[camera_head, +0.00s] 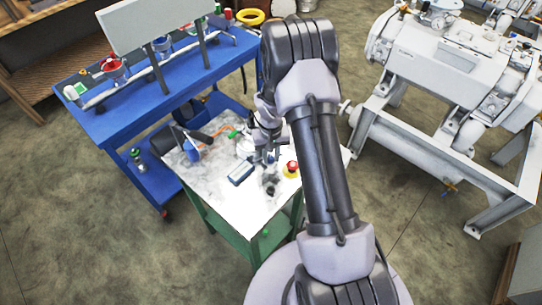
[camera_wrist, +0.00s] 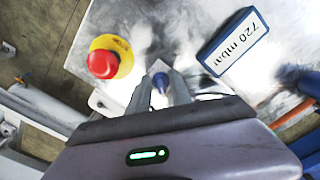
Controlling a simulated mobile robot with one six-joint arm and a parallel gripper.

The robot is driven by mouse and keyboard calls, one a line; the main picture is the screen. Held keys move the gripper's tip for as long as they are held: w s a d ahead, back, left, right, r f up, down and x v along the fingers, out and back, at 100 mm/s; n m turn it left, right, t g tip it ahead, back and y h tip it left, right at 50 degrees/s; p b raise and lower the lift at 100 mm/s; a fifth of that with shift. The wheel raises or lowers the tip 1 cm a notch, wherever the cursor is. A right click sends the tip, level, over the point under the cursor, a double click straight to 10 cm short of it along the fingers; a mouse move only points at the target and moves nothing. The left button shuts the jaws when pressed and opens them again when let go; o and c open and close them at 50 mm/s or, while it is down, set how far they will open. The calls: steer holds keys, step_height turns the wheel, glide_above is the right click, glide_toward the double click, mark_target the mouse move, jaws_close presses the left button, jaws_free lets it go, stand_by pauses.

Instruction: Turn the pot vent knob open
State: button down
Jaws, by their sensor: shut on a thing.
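My gripper (camera_wrist: 162,92) points down at the table top in the wrist view, its two dark fingers on either side of a small dark blue-grey knob (camera_wrist: 160,79). The fingers are shut on this knob, which I take to be the pot vent knob. Only the top of the knob shows between the fingertips; its base and its turn angle are hard to make out. In the head view my gripper (camera_head: 268,156) is over the small table, and the knob is too small to tell there.
A red emergency button on a yellow base (camera_wrist: 103,63) is left of my fingers in the wrist view. A blue-framed display reading 720 mbar (camera_wrist: 234,42) is to the right. The white table (camera_head: 235,205) stands between a blue bench (camera_head: 110,125) and a large grey machine (camera_head: 450,60).

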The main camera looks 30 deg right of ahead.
mark_target(271, 158)
steer(key=c, duration=1.2)
jaws_free()
step_height(271, 158, up, 18)
steer(key=p, duration=0.4)
steer(key=shift+f+p, duration=0.25)
steer(key=shift+p, duration=0.05)
